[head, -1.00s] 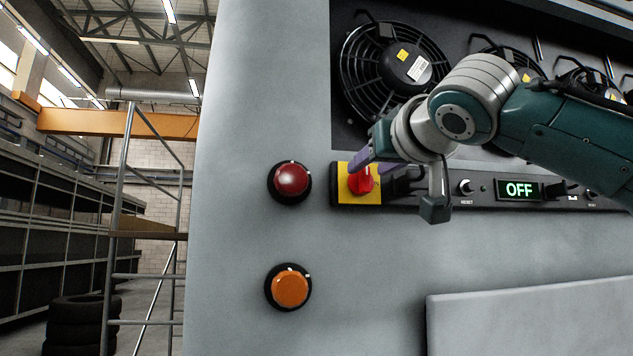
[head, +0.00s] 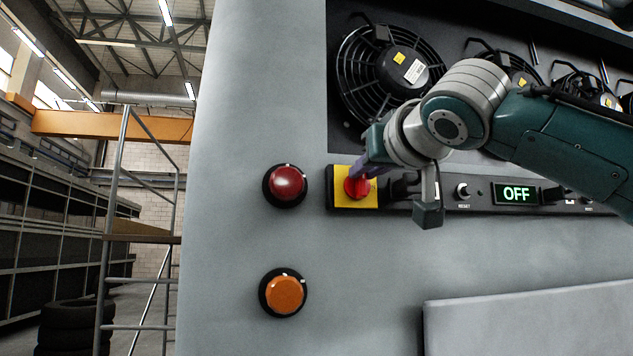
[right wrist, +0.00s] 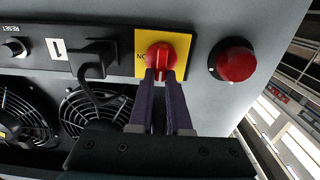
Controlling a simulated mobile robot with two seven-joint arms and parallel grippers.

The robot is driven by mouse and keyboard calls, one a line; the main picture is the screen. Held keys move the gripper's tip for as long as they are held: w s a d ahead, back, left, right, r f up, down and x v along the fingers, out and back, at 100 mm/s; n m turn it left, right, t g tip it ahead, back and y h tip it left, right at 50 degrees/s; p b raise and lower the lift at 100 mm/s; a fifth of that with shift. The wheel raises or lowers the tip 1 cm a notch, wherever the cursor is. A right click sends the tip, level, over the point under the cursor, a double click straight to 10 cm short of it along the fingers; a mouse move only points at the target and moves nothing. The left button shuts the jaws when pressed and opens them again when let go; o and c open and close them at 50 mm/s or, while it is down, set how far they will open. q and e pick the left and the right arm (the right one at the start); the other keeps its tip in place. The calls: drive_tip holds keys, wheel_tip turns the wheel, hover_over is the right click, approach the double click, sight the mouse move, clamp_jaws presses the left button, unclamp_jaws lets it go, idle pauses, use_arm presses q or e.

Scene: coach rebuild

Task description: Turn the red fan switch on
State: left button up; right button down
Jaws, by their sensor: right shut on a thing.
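The red fan switch (head: 356,186) is a rotary knob on a yellow plate (head: 342,200) at the left end of the black control strip. The display (head: 516,194) on that strip reads OFF. My right gripper (head: 366,178) is at the knob. In the right wrist view its two purple fingers (right wrist: 160,80) are shut on the knob's handle (right wrist: 158,57). Letters, partly hidden, show beside the knob on the plate. My left gripper is not in view.
A red round button (head: 287,184) and an orange one (head: 285,293) sit left of the strip. Fans (head: 388,68) lie behind my right arm. A black plug with a cable (right wrist: 92,62) sits close beside the yellow plate. A grey panel (head: 530,318) juts out below.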

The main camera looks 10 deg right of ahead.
idle(0.3)
drive_tip(key=m+b, duration=0.1)
drive_tip(key=b, duration=0.1)
drive_tip(key=m+b, duration=0.2)
drive_tip(key=shift+d+f, duration=0.15)
drive_tip(key=shift+f, duration=0.25)
drive_tip(key=m+b, duration=0.2)
drive_tip(key=m, duration=0.1)
drive_tip(key=m+b, duration=0.1)
drive_tip(key=m, duration=0.2)
drive_tip(key=d+m+b, duration=0.1)
drive_tip(key=m+b, duration=0.1)
drive_tip(key=m, duration=0.1)
drive_tip(key=shift+w+f+b, duration=0.1)
drive_tip(key=shift+f+b, duration=0.15)
drive_tip(key=shift+b, duration=0.05)
drive_tip(key=m, duration=0.2)
drive_tip(key=shift+f+m, duration=0.1)
drive_tip(key=shift+m, duration=0.3)
drive_tip(key=shift+d+f+m+b, duration=0.15)
drive_tip(key=shift+m+b, duration=0.25)
drive_tip(key=shift+m, duration=1.1)
